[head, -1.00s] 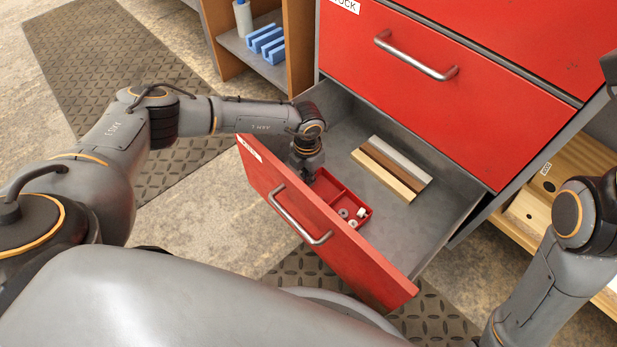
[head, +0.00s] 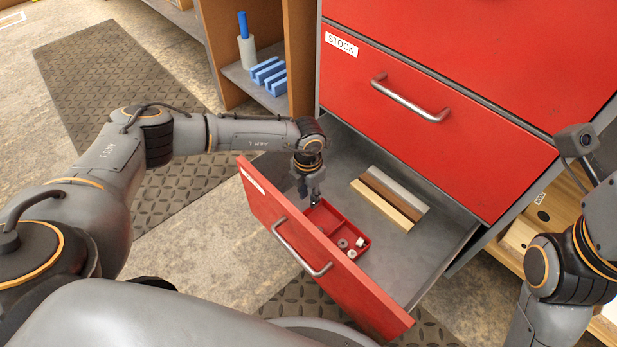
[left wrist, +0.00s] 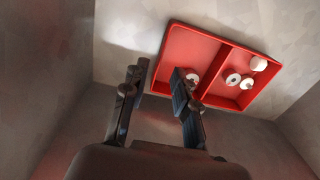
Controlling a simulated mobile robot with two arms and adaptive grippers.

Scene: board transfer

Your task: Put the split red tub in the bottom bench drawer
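The split red tub (head: 322,218) lies flat on the floor of the open bottom bench drawer (head: 420,262), close behind its front panel. In the left wrist view the tub (left wrist: 214,49) shows a divider, with several small pale round parts inside, most in the right compartment. My left gripper (head: 311,200) points down over the tub's left end. In the left wrist view its fingers (left wrist: 158,82) are spread with nothing between them. One fingertip overlaps the tub's edge in that view; I cannot tell whether it touches. My right gripper is out of view.
Wooden and grey strips (head: 390,198) lie in the drawer behind the tub. The shut red STOCK drawer (head: 440,120) is above. A shelf with blue blocks (head: 268,76) stands at the back left. A wooden shelf (head: 545,220) is at the right. Bare drawer floor lies right of the tub.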

